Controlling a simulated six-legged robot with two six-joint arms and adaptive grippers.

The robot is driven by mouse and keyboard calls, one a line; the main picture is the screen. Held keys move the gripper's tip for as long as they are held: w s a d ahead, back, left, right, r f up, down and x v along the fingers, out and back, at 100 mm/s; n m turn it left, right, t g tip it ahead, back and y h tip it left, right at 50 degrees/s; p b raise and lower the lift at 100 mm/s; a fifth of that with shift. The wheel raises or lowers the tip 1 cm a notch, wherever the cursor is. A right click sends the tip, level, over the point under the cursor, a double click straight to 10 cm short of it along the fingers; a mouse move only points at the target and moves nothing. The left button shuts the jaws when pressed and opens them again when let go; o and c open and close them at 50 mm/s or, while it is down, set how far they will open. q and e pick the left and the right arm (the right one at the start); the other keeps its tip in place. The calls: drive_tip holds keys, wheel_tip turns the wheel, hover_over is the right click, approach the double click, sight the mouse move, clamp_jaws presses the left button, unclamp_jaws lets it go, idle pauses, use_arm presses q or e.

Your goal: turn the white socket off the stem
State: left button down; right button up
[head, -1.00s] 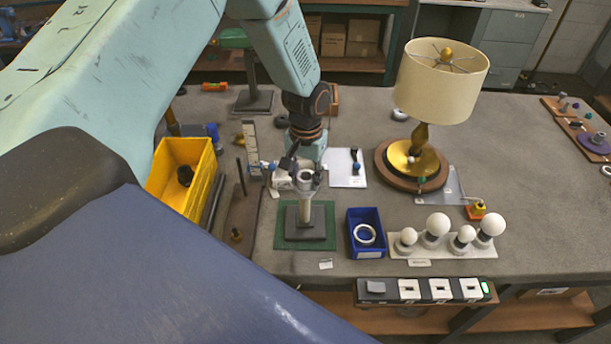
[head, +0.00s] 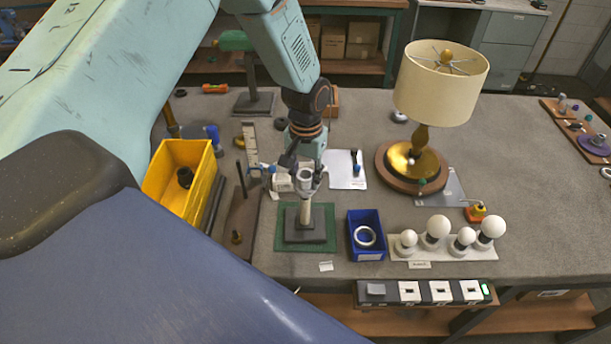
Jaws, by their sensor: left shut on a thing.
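My left gripper (head: 305,182) points down over the stem and is shut on the white socket (head: 306,175) at the stem's top. Its fingers cover part of the socket. The pale stem (head: 305,212) stands upright on a dark square base (head: 305,232), which rests on a green mat (head: 323,246). I cannot tell from this view whether the socket's thread still grips the stem. My right gripper is not in view.
A blue bin (head: 366,250) holding a white ring stands right of the mat. Several white bulbs (head: 438,226) sit on a board further right. A brass lamp with a cream shade (head: 441,85) stands behind. A yellow bin (head: 165,200) is at the left.

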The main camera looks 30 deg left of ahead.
use_arm(q)
drive_tip(key=shift+r, duration=0.25)
idle(0.7)
drive_tip(key=shift+s+r, duration=0.1)
drive_tip(key=shift+r, duration=0.75)
drive_tip(key=shift+r, duration=2)
drive_tip(key=shift+f, duration=0.1)
